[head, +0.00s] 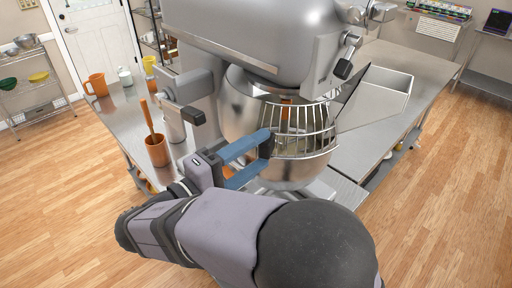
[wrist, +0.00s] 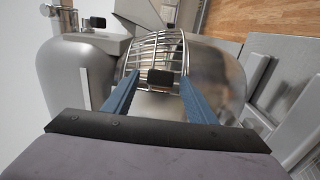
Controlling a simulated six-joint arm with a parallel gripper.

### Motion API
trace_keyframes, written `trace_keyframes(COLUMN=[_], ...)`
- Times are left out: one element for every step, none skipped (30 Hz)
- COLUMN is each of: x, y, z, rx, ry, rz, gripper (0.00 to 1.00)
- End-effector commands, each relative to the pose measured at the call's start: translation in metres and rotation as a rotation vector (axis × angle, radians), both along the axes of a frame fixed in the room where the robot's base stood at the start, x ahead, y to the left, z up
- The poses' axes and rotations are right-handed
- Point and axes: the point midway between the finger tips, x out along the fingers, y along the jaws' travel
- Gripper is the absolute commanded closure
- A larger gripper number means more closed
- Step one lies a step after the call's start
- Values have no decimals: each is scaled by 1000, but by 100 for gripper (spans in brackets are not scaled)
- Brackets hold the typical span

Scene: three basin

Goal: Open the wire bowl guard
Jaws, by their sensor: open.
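The wire bowl guard (head: 308,122) is a curved cage of metal bars across the front of the steel mixer bowl (head: 292,175). It looks closed over the bowl's front. In the wrist view the guard (wrist: 150,46) spans the bowl mouth, with a black knob (wrist: 160,79) in front of it. My gripper (head: 264,151) has two blue fingers at the left front of the bowl. They are open, one on each side of the knob in the wrist view (wrist: 160,88). I cannot tell whether either finger touches it.
The large grey mixer head (head: 255,35) overhangs the bowl. A metal chute (head: 375,100) juts out at its right. An orange utensil cup (head: 157,151) and an orange mug (head: 97,85) stand on the steel table at left. Open floor lies in front.

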Motion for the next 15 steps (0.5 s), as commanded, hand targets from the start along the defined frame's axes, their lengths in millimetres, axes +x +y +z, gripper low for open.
trace_keyframes(x=[1,1,2,2,2,2,2,2,2,2,2,2,2,2,2], y=[-1,-2,-2,-2,-2,-2,-2,-2,-2,-2,-2,-2,-2,-2,-2], z=[1,0,0,0,0,0,0,0,0,0,0,0,0,0,0], rx=[0,0,0,0,0,0,0,0,0,0,0,0,0,0,0], ry=[0,0,0,0,0,0,0,0,0,0,0,0,0,0,0], rz=[-1,0,0,0,0,0,0,0,0,0,0,0,0,0,0], gripper=[48,48,48,48,48,48,48,48,48,56,63,72,80,87,96])
